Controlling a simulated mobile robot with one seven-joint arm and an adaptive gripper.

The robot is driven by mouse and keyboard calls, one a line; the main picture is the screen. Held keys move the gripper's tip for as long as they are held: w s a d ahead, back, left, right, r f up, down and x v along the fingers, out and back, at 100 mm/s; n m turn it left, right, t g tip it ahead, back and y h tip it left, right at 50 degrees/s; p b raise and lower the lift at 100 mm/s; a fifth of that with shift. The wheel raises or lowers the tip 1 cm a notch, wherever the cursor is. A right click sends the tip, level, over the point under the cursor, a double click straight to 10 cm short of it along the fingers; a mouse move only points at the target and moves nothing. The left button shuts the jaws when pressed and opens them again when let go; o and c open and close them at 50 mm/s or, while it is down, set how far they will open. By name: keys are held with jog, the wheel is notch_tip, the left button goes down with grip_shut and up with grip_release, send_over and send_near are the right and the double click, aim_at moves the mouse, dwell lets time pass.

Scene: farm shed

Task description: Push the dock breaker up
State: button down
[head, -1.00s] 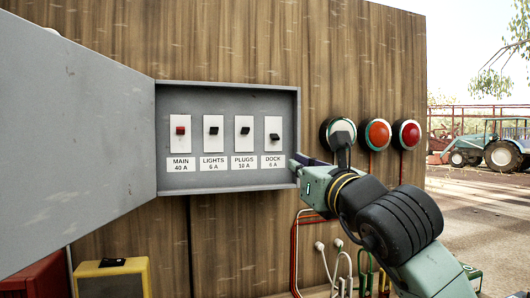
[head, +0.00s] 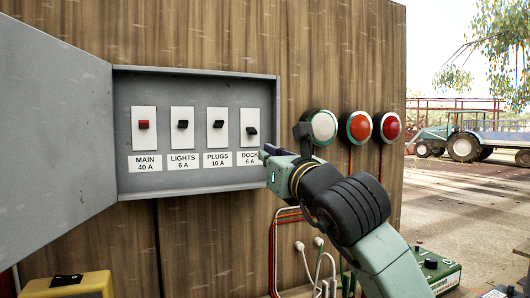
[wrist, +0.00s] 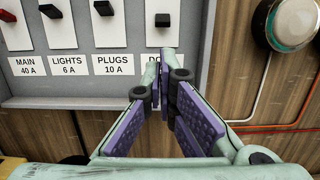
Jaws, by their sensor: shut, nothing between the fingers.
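The dock breaker (head: 252,130) is a small black toggle on a white plate, at the right end of the row in the open grey box. It sits lower on its plate than the other toggles. In the wrist view the dock breaker (wrist: 162,20) shows just above my fingertips. My gripper (head: 264,153) is shut and empty at the lower right of the box, by the DOCK 6 A label (head: 248,158). In the wrist view the fingers of my gripper (wrist: 159,68) hide most of that label. The fingertips are below the toggle and appear apart from it.
The main (head: 143,124), lights (head: 182,124) and plugs (head: 218,124) breakers stand to the left. The box door (head: 50,130) is swung open at left. White (head: 321,126), orange (head: 365,126) and red (head: 390,126) round lamps are on the wall at right. Cables hang below.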

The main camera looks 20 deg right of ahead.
aim_at(248, 145)
jog(key=w+p, duration=0.1)
jog(key=w, duration=0.1)
jog(key=w+r, duration=0.1)
jog(key=w, duration=0.1)
jog(key=w+p, duration=0.1)
jog(key=w, duration=0.2)
jog(key=shift+a+r+p, duration=0.1)
jog(key=shift+r+p, duration=0.05)
jog(key=shift+p, duration=0.2)
jog(key=shift+w, duration=0.55)
